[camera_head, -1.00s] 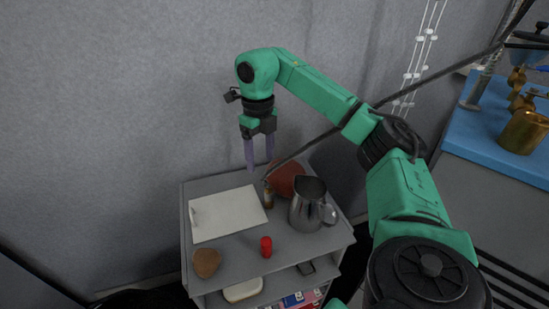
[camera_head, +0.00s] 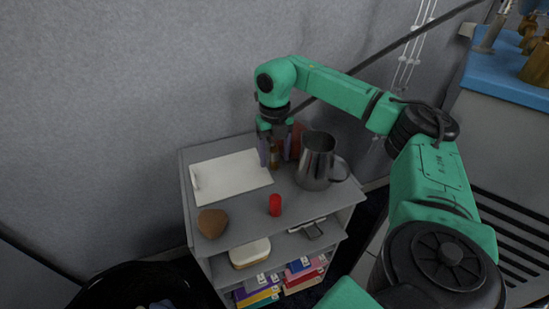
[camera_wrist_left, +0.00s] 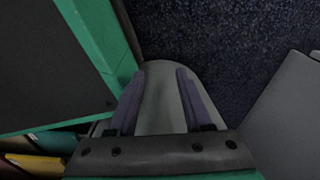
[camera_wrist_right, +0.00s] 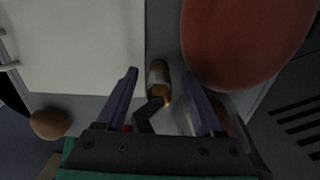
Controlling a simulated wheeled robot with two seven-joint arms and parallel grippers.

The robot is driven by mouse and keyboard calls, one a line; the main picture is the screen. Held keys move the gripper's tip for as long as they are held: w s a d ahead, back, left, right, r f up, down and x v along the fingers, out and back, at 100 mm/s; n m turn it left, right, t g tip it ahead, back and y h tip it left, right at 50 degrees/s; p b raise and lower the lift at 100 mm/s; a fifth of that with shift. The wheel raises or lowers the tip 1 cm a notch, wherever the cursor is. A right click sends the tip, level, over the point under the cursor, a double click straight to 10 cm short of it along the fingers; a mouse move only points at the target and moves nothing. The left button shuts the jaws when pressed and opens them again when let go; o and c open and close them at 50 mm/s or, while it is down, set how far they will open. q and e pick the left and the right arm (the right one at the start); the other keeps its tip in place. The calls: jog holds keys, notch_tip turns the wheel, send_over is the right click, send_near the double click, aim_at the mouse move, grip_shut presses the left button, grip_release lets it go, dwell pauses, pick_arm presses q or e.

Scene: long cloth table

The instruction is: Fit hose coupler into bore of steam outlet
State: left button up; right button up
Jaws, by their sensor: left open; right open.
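In the head view the coupler (camera_head: 274,157) shows as a brass spot on the trolley top, between the fingers of my right gripper (camera_head: 279,150). My left gripper (camera_wrist_left: 160,75) is open and empty in its wrist view, outside the head view. Brass fittings (camera_head: 528,28) stand on the blue-topped counter; I cannot tell which is the steam outlet.
The grey trolley (camera_head: 242,225) also carries a white board (camera_head: 230,177), a steel pitcher (camera_head: 318,165), a red cylinder (camera_head: 275,205), a brown lump (camera_head: 212,223) and a reddish round object (camera_wrist_right: 240,40) close beside the coupler. A dark hose (camera_head: 405,38) crosses behind my right arm.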

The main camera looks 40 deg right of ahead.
jog(key=shift+f, duration=0.1)
grip_shut()
jog(key=shift+r, duration=0.5)
pick_arm(q)
jog(key=s+a+r+p, duration=0.1)
jog(key=s+r+p, duration=0.3)
jog(key=s+p, duration=0.2)
jog(key=shift+a+r+p, duration=0.15)
jog(key=shift+r+p, duration=0.1)
jog(key=shift+p, duration=0.55)
pick_arm(e)
notch_tip(320, 180, up, 19)
